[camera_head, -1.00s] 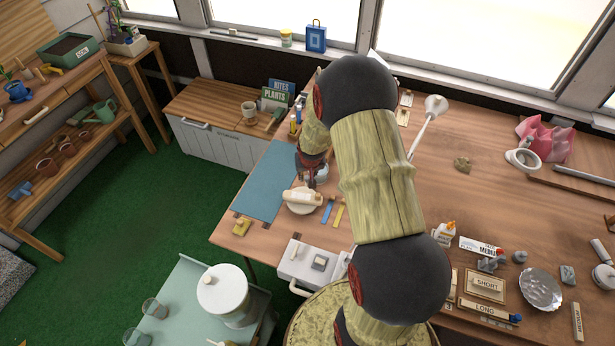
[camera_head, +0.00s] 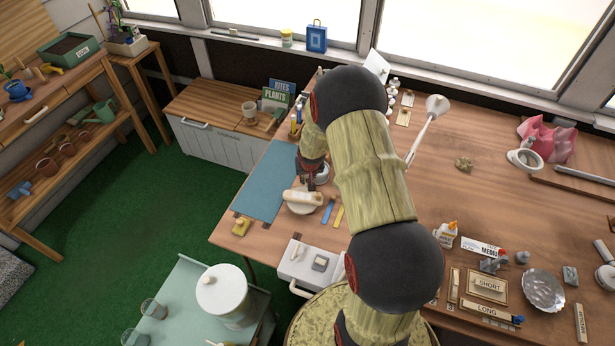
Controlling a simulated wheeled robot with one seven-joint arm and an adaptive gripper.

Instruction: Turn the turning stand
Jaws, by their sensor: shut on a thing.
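The turning stand (camera_head: 301,210) is a small, pale round stand near the left front edge of the wooden workbench. A cream, roll-shaped piece (camera_head: 300,197) lies across its top. My gripper (camera_head: 313,184) is low at the far side of the stand, pointing down. It is shut on the stand, as far as I can tell; the fingertips are small and partly hidden by the cream piece and my wrist.
A blue mat (camera_head: 262,185) lies left of the stand. Blue and yellow strips (camera_head: 333,213) lie close on its right. A yellow block (camera_head: 241,227) sits at the bench's front corner. A white lamp (camera_head: 436,106) stands behind my arm.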

